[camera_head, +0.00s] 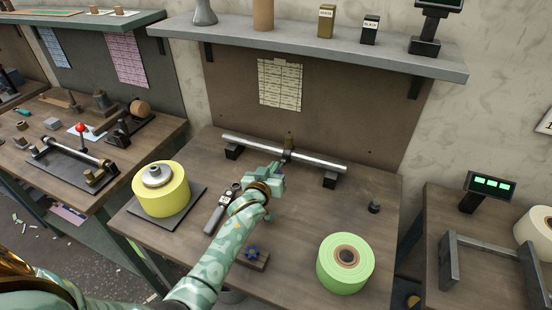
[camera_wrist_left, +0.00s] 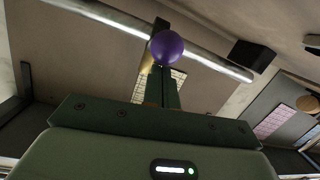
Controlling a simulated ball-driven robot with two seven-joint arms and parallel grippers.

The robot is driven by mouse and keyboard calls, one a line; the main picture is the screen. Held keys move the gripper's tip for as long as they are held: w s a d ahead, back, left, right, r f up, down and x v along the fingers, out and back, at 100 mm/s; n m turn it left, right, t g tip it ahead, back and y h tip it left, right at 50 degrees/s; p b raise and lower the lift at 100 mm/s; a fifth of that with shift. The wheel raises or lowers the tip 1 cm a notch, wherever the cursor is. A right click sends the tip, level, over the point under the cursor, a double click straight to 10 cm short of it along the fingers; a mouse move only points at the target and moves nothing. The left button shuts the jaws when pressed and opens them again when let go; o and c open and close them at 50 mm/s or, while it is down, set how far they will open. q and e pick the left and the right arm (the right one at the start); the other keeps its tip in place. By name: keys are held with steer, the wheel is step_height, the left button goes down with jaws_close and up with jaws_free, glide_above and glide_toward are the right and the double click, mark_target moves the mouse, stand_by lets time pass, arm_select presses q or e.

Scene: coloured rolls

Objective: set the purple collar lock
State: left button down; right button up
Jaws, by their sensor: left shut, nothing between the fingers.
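A metal rod (camera_head: 245,148) lies across two dark supports at the back of the middle bench. A dark collar with a brass-coloured upright (camera_head: 289,142) sits near its middle. In the left wrist view a round purple knob (camera_wrist_left: 167,45) shows in front of the rod (camera_wrist_left: 110,17), just beyond my fingertips. I cannot tell whether they touch it. The knob is not visible in the head view. My left gripper (camera_head: 275,171) is in front of the collar. Its fingers (camera_wrist_left: 160,82) are shut with nothing between them. My right gripper is not in view.
A yellow roll (camera_head: 161,193) stands on a dark plate at left, and a green roll (camera_head: 345,264) stands at front right. A grey handled tool (camera_head: 217,214) and a block with a blue knob (camera_head: 252,254) lie near my arm. A shelf (camera_head: 310,45) overhangs the back.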

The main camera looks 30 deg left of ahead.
arm_select(q)
steer(key=shift+s+f, duration=0.35)
steer(key=shift+f, duration=0.2)
